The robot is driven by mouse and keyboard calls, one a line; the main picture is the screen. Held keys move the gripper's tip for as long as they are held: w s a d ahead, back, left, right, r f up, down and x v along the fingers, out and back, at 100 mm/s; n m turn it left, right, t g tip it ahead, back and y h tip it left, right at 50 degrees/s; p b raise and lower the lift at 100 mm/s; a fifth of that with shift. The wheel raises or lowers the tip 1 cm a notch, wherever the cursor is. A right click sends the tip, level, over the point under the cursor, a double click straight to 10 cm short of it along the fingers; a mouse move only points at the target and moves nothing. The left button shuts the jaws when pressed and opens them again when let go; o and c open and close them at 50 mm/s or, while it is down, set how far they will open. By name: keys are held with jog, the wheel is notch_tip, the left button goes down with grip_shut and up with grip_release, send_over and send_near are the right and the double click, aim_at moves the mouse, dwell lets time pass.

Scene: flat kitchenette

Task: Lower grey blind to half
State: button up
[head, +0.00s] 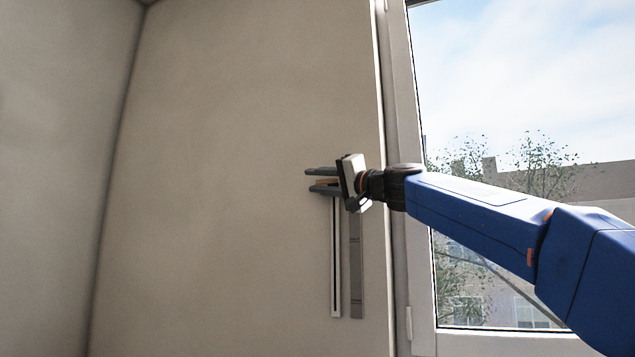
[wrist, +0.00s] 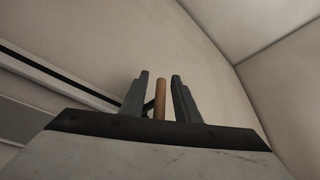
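A pale vertical slider track (head: 336,262) with a dark slot is fixed to the beige wall, left of the window. A small wooden handle (wrist: 160,98) sits at the track's upper part; it is partly hidden by my gripper in the head view. My gripper (head: 314,180) is at the handle, with one finger above it and one below. In the wrist view my gripper (wrist: 160,92) is open, with the handle between its fingers and a narrow gap on each side. No grey blind shows over the visible window glass (head: 490,75).
A grey strip (head: 356,270) runs beside the track on its right. The white window frame (head: 400,230) stands close to the right, behind my arm. The wall (head: 220,180) left of the track is bare, up to a corner.

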grip_shut()
notch_tip(320, 180, down, 15)
jog(key=shift+f, duration=0.1)
dwell(0.4)
grip_release()
jog(key=shift+s+d, duration=0.1)
jog(key=v, duration=1.7)
jog(key=shift+d, duration=0.1)
